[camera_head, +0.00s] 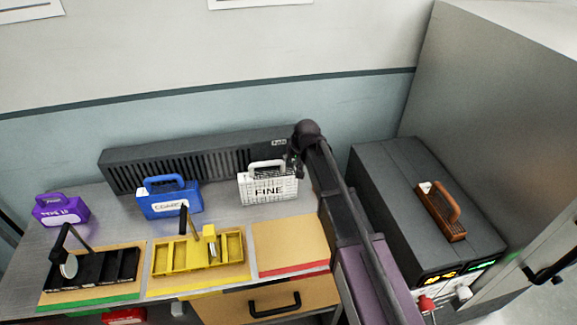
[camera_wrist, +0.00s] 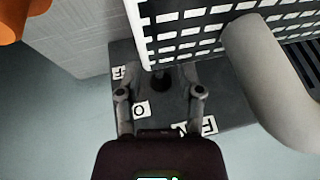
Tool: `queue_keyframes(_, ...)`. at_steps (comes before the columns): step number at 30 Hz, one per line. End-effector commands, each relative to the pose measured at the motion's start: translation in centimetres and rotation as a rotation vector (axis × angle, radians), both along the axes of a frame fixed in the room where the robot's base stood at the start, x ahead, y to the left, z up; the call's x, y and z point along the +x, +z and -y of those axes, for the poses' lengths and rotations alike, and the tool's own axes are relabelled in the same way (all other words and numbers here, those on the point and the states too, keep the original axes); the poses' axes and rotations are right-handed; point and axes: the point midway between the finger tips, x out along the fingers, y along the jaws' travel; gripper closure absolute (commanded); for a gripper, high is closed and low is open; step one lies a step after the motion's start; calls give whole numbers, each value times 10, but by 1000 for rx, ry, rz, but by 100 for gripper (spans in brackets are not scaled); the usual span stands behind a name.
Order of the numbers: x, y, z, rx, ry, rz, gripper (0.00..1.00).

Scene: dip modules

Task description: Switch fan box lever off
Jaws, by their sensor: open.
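The fan box (camera_head: 120,170) is a long dark grey slatted box along the back of the table, with a small white label near its right end. In the wrist view its dark end panel (camera_wrist: 172,120) carries several white labels, one reading "O". A short black lever (camera_wrist: 161,80) stands out from this panel; its exact setting is hard to tell. My gripper (camera_wrist: 160,93) is open, with one finger on each side of the lever; contact is not clear. In the head view my gripper (camera_head: 296,162) is small and dark at the box's right end.
A white "FINE" case (camera_head: 285,190) with a handle stands close to my gripper. A blue case (camera_head: 168,204) and a purple case (camera_head: 60,210) stand left. Black (camera_head: 95,268) and yellow (camera_head: 165,262) trays lie in front. A dark oven-like unit (camera_head: 385,175) stands right.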

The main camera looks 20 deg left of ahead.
Motion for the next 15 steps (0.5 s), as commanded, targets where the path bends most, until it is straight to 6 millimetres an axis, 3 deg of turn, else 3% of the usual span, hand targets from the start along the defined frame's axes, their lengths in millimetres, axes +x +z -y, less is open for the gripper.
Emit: queue_keyframes(15, 2, -7, -2, 0, -1, 0, 52)
